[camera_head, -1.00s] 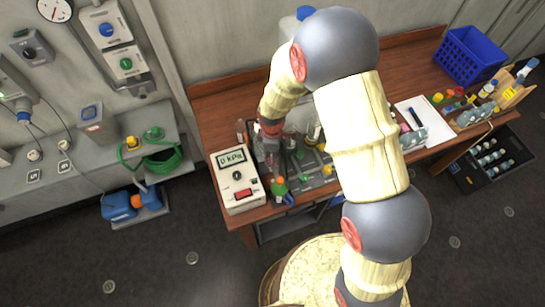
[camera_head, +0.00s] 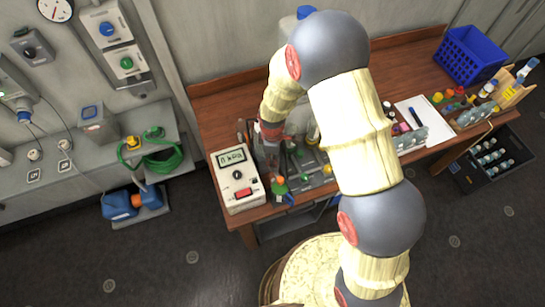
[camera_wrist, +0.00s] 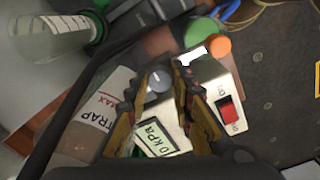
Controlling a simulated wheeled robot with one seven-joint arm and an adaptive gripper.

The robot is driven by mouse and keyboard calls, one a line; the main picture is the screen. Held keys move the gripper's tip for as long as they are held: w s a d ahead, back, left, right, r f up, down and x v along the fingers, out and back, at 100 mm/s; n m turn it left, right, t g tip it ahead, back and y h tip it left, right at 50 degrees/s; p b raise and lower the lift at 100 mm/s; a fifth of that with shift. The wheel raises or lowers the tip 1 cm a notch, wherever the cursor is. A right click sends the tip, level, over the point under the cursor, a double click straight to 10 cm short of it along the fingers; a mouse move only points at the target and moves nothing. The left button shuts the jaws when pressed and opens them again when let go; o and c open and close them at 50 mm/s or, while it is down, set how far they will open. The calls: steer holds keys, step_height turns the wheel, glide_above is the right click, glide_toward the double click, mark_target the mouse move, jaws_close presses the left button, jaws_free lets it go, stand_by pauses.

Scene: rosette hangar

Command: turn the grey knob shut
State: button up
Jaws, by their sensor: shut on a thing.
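The grey knob (camera_wrist: 157,81) is round with a pale mark and shows between the two fingers of my gripper (camera_wrist: 166,72) in the wrist view. The fingers are shut on it and hide part of its sides. In the head view my gripper (camera_head: 268,155) is beside the white meter (camera_head: 236,178), at the left end of the bench. There the knob cannot be made out behind my gripper. The meter's display (camera_wrist: 157,138) and red switch (camera_wrist: 228,108) show close by in the wrist view. The display's kPa reading is hard to read exactly.
A clear trap jar (camera_wrist: 102,112) stands close beside the fingers. A blue basket (camera_head: 470,55) and a white sheet (camera_head: 408,112) are farther right. A green hose (camera_head: 165,160) lies on the left ledge.

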steer(key=shift+m, duration=0.3)
jaws_close()
steer(key=m+b, duration=0.3)
steer(key=m, duration=0.1)
steer(key=m+b, duration=0.2)
steer(key=m, duration=0.4)
steer(key=shift+m+b, duration=0.3)
steer(key=shift+m, duration=0.1)
steer(key=m+b, duration=0.2)
steer(key=m, duration=0.4)
steer(key=shift+w+a, duration=0.1)
steer(key=shift+r+m, duration=0.1)
steer(key=shift+m, duration=0.3)
steer(key=o, duration=0.8)
jaws_free()
steer(key=shift+c, duration=0.2)
